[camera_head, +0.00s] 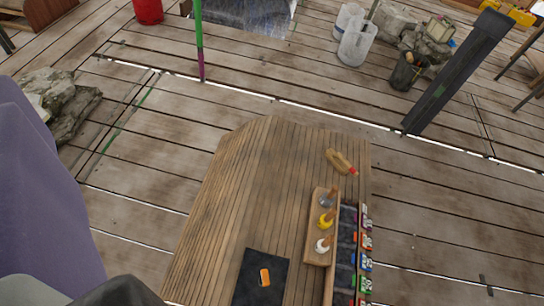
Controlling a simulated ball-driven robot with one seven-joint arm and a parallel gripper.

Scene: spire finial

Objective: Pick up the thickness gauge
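A small orange device (265,277) with a dark edge lies on a dark mat (249,294) at the front of the wooden table (235,190). It may be the thickness gauge, but it is too small to tell for sure. Nothing touches it. My gripper's fingers do not show. A large purple shape and a dark rounded shape, which look like parts of my own arm, fill the left edge and the bottom left corner.
A wooden rack (319,226) with several brush-like tools stands right of the mat, beside a dark tray of colourful small containers (365,240). A bottle with a red cap (340,161) lies behind. A dark post (460,70) rises back right. Plank floor surrounds the table.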

